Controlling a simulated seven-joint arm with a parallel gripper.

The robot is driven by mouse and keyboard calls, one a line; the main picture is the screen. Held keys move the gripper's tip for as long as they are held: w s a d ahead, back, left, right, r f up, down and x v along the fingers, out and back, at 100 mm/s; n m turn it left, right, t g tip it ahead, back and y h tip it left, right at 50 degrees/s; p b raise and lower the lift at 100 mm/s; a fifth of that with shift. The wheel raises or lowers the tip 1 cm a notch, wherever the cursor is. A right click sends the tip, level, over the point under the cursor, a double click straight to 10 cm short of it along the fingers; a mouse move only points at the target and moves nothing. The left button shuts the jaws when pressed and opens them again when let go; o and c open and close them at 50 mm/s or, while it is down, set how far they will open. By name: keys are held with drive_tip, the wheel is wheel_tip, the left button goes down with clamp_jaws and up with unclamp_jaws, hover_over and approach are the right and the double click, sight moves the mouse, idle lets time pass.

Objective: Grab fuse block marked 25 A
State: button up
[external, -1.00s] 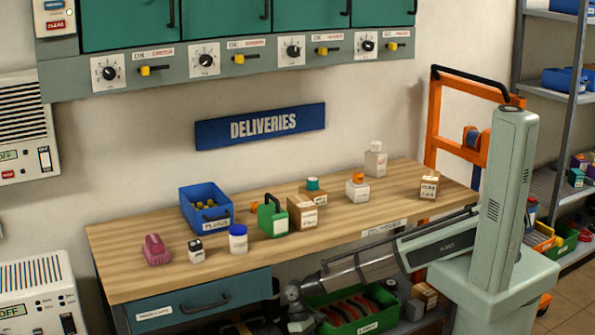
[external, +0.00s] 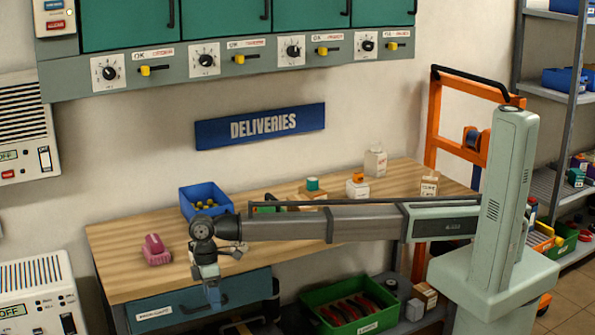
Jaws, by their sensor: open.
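No marking reading 25 A is legible on any item in the external view, so I cannot tell which one is the fuse block. A pink block-like item (external: 156,250) sits near the left end of the wooden table (external: 120,270). My gripper (external: 212,294) points down in front of the table's front edge, to the right of the pink item and before the drawer. It is open, and I see nothing held.
A blue bin (external: 192,206) with yellow pieces stands behind my wrist. A teal-topped box (external: 313,190), an orange-capped container (external: 357,188), a white bottle (external: 375,163) and a small carton (external: 429,184) stand farther right. A green crate (external: 315,295) is below the table.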

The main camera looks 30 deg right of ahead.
drive_tip(key=w+r+n+t, duration=0.2)
drive_tip(key=w+r+n, duration=0.2)
drive_tip(key=w+r, duration=1.4)
wheel_tip(320, 180, down, 8)
drive_tip(key=shift+f, duration=0.1)
drive_tip(key=shift+s+d+f, duration=0.1)
drive_tip(key=shift+d+f, duration=0.05)
drive_tip(key=shift+f, duration=0.7)
drive_tip(key=shift+w+d+f, duration=0.1)
drive_tip(key=shift+d+f, duration=0.1)
drive_tip(key=shift+f, duration=0.65)
drive_tip(key=shift+s+d+f, duration=0.1)
drive_tip(key=shift+d+f, duration=0.05)
drive_tip(key=shift+f, duration=0.7)
drive_tip(key=c, duration=1.1)
